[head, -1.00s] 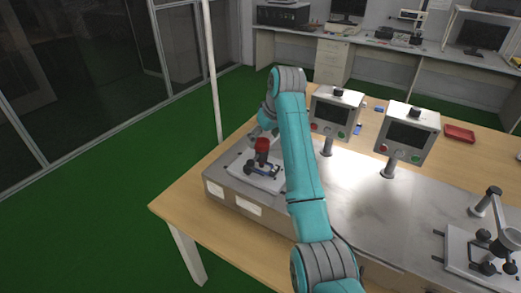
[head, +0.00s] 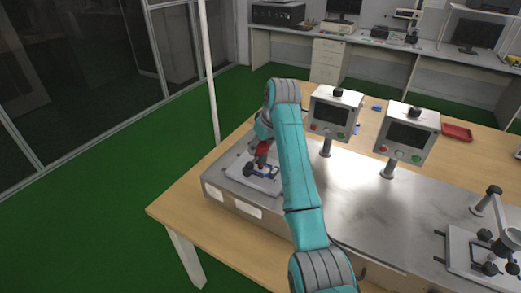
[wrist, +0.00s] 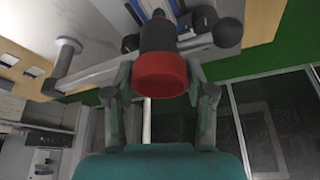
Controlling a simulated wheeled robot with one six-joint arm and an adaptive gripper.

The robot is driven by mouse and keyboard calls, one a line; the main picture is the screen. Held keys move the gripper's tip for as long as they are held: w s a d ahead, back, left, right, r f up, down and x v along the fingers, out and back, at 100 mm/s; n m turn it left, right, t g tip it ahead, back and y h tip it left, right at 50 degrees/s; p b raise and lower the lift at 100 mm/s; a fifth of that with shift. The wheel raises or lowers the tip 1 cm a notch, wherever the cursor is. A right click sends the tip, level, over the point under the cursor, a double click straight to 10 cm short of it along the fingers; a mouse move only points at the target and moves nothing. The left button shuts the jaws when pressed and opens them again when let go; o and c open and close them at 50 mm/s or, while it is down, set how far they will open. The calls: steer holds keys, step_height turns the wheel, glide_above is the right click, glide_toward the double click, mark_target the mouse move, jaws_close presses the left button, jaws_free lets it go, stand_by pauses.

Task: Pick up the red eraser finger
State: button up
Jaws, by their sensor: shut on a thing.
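The red eraser finger (wrist: 160,75) shows large in the wrist view, a red round cap on a dark shaft. My gripper (wrist: 160,80) has a finger on each side of it and is shut on it. In the head view the red eraser finger (head: 263,149) is partly hidden by my gripper (head: 259,141). It sits over a test fixture with a white plate (head: 240,172) and dark and blue parts. I cannot tell whether it still touches the fixture.
Two control boxes with screens (head: 335,110) (head: 408,130) stand on posts to the right of my arm. A second fixture (head: 480,250) is at the right. A red tray (head: 457,132) lies behind on the wooden table (head: 165,208). Green floor is clear at the left.

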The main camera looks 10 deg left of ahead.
mark_target(261, 147)
step_height(261, 147, up, 10)
stand_by(0.5)
stand_by(0.7)
